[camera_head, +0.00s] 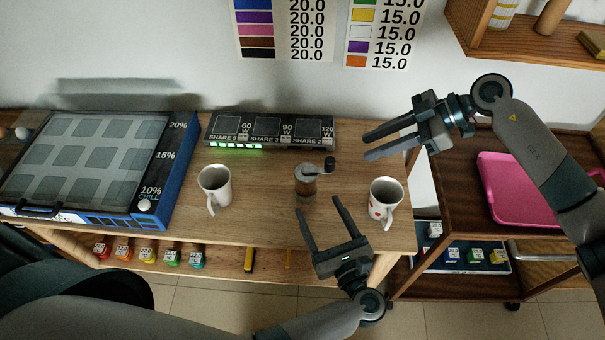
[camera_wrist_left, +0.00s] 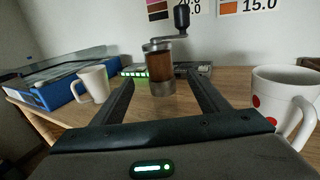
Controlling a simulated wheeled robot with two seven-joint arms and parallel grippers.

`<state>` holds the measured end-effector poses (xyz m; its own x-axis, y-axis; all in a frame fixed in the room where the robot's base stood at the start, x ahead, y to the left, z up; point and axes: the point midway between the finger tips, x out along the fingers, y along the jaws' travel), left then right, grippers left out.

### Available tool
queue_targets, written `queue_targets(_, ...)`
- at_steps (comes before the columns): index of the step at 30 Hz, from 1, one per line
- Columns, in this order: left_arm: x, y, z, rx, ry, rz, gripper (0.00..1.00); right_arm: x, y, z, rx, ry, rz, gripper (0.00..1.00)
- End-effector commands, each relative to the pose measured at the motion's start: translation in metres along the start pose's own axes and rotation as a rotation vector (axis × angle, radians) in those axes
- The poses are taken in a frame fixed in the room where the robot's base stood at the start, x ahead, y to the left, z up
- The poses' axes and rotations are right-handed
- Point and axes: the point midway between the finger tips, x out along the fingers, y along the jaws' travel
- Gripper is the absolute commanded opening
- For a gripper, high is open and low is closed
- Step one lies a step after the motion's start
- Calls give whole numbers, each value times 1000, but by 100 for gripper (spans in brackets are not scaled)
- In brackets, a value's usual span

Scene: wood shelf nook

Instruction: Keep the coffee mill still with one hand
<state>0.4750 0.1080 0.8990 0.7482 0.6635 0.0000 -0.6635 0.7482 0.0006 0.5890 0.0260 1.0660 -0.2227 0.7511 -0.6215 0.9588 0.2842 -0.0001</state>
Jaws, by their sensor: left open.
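The coffee mill (camera_head: 305,184) stands upright on the wooden shelf top between two mugs. It has a brown body, metal bands and a crank with a dark knob. In the left wrist view the mill (camera_wrist_left: 160,68) is straight ahead, framed by the fingertips. My left gripper (camera_head: 319,205) is open and empty, just in front of the mill, its fingers pointing at it. I see no contact with the mill. My right gripper (camera_head: 367,147) is open and empty, up and to the right of the mill, its fingers pointing left.
A white mug (camera_head: 214,187) stands left of the mill; a red-dotted mug (camera_head: 385,199) stands right, close to my left gripper. A dark panel with a green light bar (camera_head: 269,131) lies behind. A blue case (camera_head: 175,160) fills the left. A pink tray (camera_head: 515,178) lies far right.

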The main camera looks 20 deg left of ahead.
Motion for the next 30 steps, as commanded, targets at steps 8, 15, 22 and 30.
queue_targets(8,48,0,1,1,-4,0,68,0,0,0,0,0,0,31)
queue_targets(15,87,0,1,0,-5,0,68,0,0,0,0,0,0,31)
queue_targets(22,118,0,0,1,-2,0,68,0,0,0,0,0,0,31)
queue_targets(30,135,0,0,0,-1,0,68,0,0,0,0,0,0,31)
